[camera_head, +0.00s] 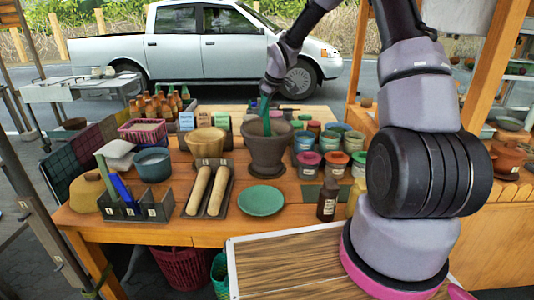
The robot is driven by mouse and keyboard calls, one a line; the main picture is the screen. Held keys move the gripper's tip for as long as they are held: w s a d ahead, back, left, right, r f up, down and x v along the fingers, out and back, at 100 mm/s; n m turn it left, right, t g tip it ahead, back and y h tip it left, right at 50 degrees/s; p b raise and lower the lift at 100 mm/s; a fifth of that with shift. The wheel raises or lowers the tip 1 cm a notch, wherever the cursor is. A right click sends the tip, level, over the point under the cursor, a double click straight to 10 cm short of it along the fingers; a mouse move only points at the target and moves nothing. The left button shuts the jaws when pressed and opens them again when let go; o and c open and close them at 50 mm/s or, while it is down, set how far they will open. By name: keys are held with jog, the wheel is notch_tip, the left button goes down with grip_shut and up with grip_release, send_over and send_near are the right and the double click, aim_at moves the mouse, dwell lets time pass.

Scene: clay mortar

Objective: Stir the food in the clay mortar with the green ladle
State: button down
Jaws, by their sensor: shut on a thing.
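The clay mortar (267,152) is a dark brown pot standing on a dark round base towards the middle back of the wooden table. The green ladle (265,115) is upright, its lower end inside the mortar. My gripper (266,96) is shut on the upper part of the ladle's handle, above the mortar's rim. The ladle's bowl and any food are hidden behind the mortar's wall.
A wooden bowl (206,141) stands close left of the mortar, and several coloured jars (307,163) stand close right. A green plate (261,201) and a tray with two pestles (209,190) lie in front. A dark bottle (327,200) stands at the front right.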

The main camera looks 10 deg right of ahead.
notch_tip(320, 180, up, 10)
jog(key=shift+f, duration=0.2)
dwell(0.3)
dwell(0.4)
jog(key=w+a+m+h, duration=0.3)
jog(key=m+h, duration=0.1)
jog(key=m, duration=0.5)
jog(key=w+d+f+m+y, duration=0.1)
jog(key=d+f+m+y, duration=0.2)
jog(key=d+y, duration=1)
jog(key=shift+d+f+t, duration=0.25)
jog(key=shift+d+t, duration=0.05)
jog(key=shift+d, duration=0.95)
